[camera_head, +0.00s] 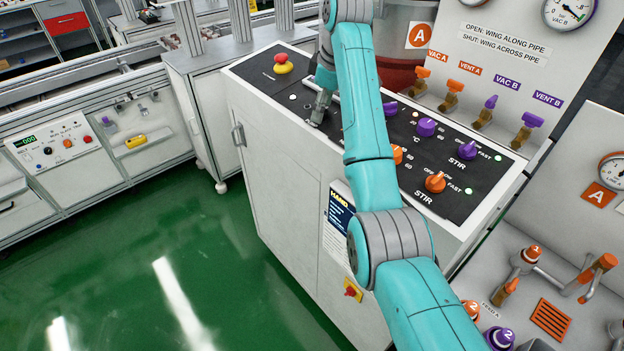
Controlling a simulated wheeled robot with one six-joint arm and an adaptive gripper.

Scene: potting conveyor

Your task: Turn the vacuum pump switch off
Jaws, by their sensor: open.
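The black control panel (255,72) lies on top of a white cabinet in the head view. My gripper (317,118) is over the panel's left part, pointing down, with its fingertips close to the surface. It is open, but the gap between its fingers is hard to see. The vacuum pump switch is not clearly visible; my gripper and teal arm cover part of the panel. I cannot tell whether the fingers touch anything. A small pale indicator (293,97) shows left of my gripper.
A red emergency button (283,68) on yellow stands near the panel's far left. Purple knobs (426,127) and an orange stir knob (435,182) sit right of my arm. Orange and purple valves (489,103) line the back. Green floor lies open at lower left.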

